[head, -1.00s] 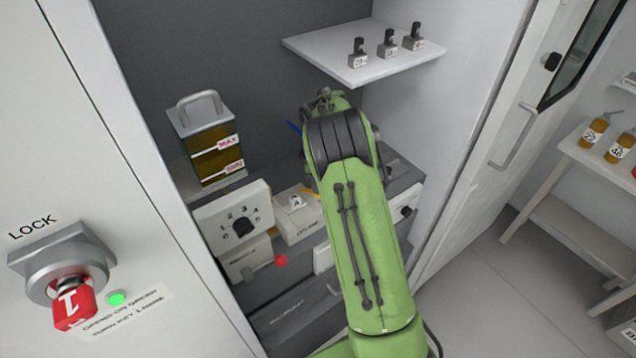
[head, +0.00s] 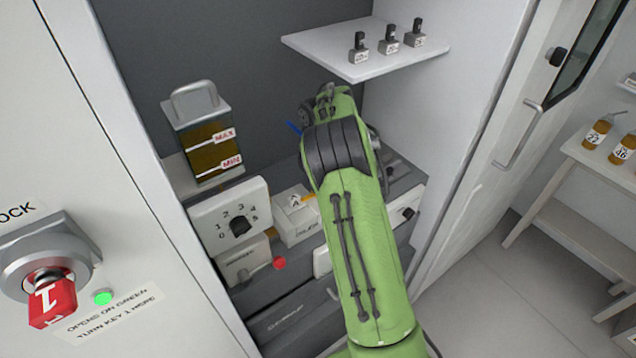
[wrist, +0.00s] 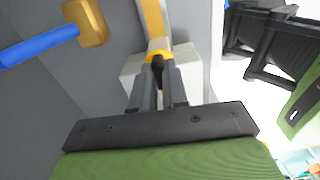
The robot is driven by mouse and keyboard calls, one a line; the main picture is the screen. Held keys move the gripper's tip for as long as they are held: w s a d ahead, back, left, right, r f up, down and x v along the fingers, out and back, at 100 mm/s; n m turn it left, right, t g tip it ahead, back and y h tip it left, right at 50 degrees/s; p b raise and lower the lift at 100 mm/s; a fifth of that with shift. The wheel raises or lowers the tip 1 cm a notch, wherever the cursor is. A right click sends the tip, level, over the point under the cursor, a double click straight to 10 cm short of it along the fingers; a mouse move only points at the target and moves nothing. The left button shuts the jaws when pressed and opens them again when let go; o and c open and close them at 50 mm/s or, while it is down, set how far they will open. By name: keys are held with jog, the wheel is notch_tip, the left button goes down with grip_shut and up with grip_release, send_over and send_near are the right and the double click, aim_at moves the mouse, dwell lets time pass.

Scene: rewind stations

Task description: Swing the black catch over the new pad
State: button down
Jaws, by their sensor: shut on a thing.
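In the wrist view my gripper (wrist: 158,92) is shut on a small black piece (wrist: 157,66), which looks like the black catch. Only its tip shows between the two grey fingers. A yellow rounded part (wrist: 159,54) lies right at the fingertips, with a tan strip (wrist: 153,18) running up from it. I cannot tell which of these, if any, is the new pad, nor whether the catch lies over it. In the head view my green arm hides the gripper and the catch.
A blue rod (wrist: 38,46) with a yellow-brown block (wrist: 86,22) is left of the fingers. In the head view a dial panel (head: 231,213), a red-knobbed lever (head: 280,263) and an oil tank (head: 208,150) stand left of my arm. A white shelf (head: 350,70) overhangs at the upper right.

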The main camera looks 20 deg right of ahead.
jog(key=shift+r, duration=0.1)
dwell(0.4)
jog(key=c, duration=1.1)
grip_release()
jog(key=shift+c, duration=0.2)
notch_tip(320, 180, up, 12)
jog(key=p, duration=0.3)
jog(key=shift+p, duration=0.35)
